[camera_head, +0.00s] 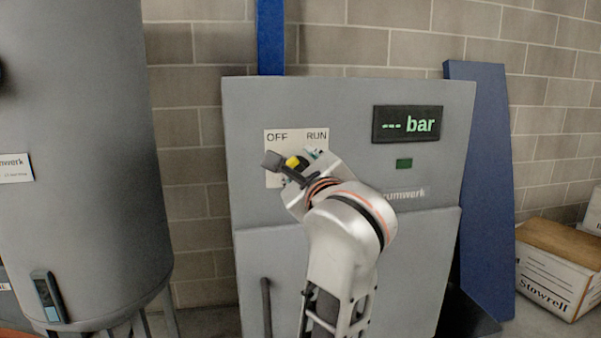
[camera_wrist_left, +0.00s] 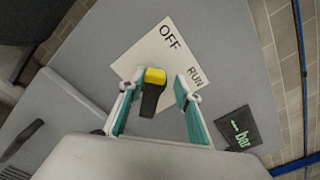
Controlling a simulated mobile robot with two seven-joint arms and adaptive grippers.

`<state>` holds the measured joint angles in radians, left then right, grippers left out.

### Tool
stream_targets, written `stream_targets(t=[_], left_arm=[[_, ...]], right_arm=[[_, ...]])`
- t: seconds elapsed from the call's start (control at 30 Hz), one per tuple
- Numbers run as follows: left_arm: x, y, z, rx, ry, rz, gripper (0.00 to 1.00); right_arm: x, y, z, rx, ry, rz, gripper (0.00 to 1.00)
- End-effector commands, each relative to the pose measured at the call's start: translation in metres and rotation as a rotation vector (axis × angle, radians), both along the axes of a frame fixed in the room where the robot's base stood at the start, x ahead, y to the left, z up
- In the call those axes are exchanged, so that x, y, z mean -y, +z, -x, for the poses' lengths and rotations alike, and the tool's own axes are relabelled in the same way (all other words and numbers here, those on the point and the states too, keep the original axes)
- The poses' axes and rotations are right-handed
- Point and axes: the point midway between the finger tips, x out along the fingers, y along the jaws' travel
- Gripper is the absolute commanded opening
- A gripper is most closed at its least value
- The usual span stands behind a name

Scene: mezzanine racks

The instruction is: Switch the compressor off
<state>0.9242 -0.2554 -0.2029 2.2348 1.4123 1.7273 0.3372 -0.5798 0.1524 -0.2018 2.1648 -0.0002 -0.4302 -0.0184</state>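The compressor (camera_head: 345,110) is a grey cabinet with a pale plate marked OFF and RUN (camera_head: 297,136). Its display (camera_head: 407,124) reads "--- bar". A black rotary switch with a yellow end (camera_wrist_left: 153,90) sits on the plate; in the left wrist view the yellow end points roughly toward OFF. My left gripper (camera_wrist_left: 157,106) is open, with its teal-lined fingers on either side of the switch; I cannot tell whether either finger touches it. In the head view the gripper (camera_head: 293,163) is at the plate and hides much of the switch. My right gripper is out of view.
A large grey tank (camera_head: 85,150) stands at the left. A blue upright panel (camera_head: 487,180) and a white storage box (camera_head: 555,275) are at the right. A dark green indicator (camera_head: 404,163) sits below the display. A block wall is behind.

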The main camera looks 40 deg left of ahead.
Motion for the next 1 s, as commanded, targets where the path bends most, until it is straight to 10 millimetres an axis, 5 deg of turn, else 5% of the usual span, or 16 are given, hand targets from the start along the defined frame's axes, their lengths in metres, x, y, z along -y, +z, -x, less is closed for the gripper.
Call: stream_targets(t=[0.43,1.0], left_arm=[[0.000,0.075,0.001,0.005,0.001,0.002,0.33],[-0.005,0.087,0.004,-0.012,0.022,-0.026,0.33]], right_arm=[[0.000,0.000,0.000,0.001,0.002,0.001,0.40],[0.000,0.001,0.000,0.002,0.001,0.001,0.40]])
